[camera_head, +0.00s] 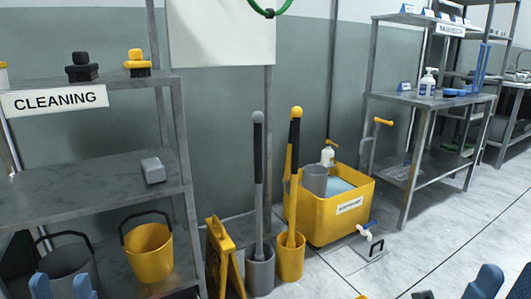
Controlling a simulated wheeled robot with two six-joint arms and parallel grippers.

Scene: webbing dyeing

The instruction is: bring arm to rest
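My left gripper (62,289) shows at the bottom left edge as two blue fingertips standing apart, with nothing seen between them. It appears in front of a dark grey bucket (68,262) on the low shelf; I cannot tell the distance. My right gripper (506,287) shows at the bottom right corner as two blue fingertips, also apart, with the floor behind them. Most of both grippers and both arms is below the picture.
The cleaning shelf (85,170) stands close on the left, with a yellow bucket (148,250) low down. A yellow folding sign (222,258), upright brushes and a yellow tub (330,215) stand mid-picture. A metal rack (428,150) stands right. The floor at lower right is mostly clear.

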